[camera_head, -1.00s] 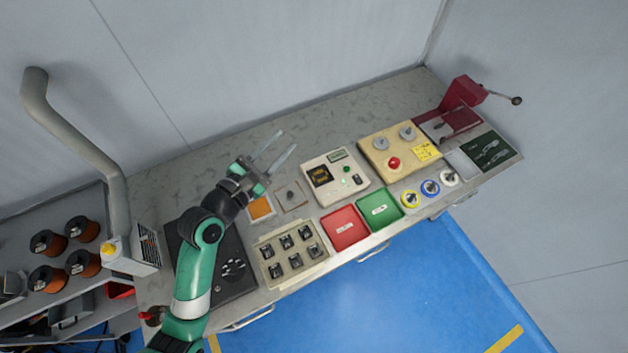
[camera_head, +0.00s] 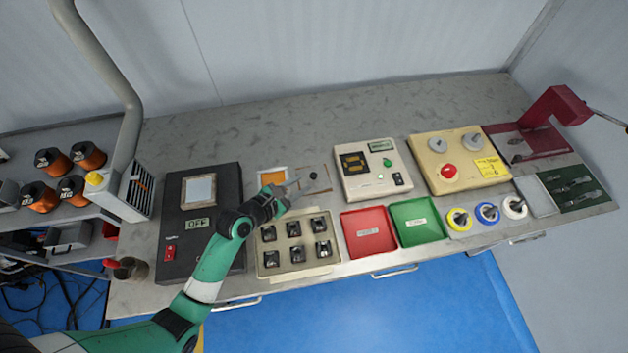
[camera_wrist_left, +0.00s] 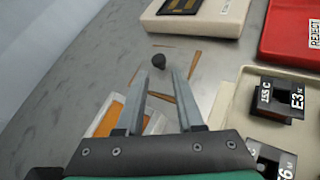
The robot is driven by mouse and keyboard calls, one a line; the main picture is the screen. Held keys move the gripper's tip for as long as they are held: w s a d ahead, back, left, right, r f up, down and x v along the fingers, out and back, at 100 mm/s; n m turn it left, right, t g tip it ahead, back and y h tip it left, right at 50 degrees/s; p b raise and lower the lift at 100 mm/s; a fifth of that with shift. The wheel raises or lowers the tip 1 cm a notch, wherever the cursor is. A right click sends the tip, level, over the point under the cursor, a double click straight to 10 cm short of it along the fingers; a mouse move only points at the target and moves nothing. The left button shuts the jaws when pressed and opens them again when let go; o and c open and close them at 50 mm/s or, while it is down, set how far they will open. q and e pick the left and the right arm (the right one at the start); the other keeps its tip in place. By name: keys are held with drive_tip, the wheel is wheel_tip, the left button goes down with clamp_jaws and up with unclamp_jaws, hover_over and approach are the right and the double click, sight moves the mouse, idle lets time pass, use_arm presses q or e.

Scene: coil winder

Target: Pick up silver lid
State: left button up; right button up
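A grey square patch with a small dark knob (camera_head: 313,176) lies on the bench, edged by thin brown strips; it appears to be the silver lid. In the left wrist view the dark knob (camera_wrist_left: 159,60) stands just beyond my fingertips, and the grey around it blends with the bench top. My left gripper (camera_head: 292,185) is just left of the knob in the head view. In the wrist view my left gripper (camera_wrist_left: 160,75) has its two fingers apart, with nothing between the tips. My right gripper is not in view.
An orange pad (camera_head: 272,175) lies beside the arm. A tray of black parts (camera_head: 270,262) is in front, with a red tray (camera_head: 369,232) and green tray (camera_head: 417,222) to its right. A white control box (camera_head: 371,169) stands right of the knob. The bench behind is clear.

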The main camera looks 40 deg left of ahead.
sight(312, 177)
use_arm(q)
drive_tip(key=shift+w+f, duration=0.15)
drive_tip(key=shift+w, duration=0.05)
drive_tip(key=b+x, duration=0.2)
drive_tip(key=x, duration=0.2)
drive_tip(key=shift+w+b, duration=0.4)
drive_tip(key=shift+w, duration=0.1)
clamp_jaws()
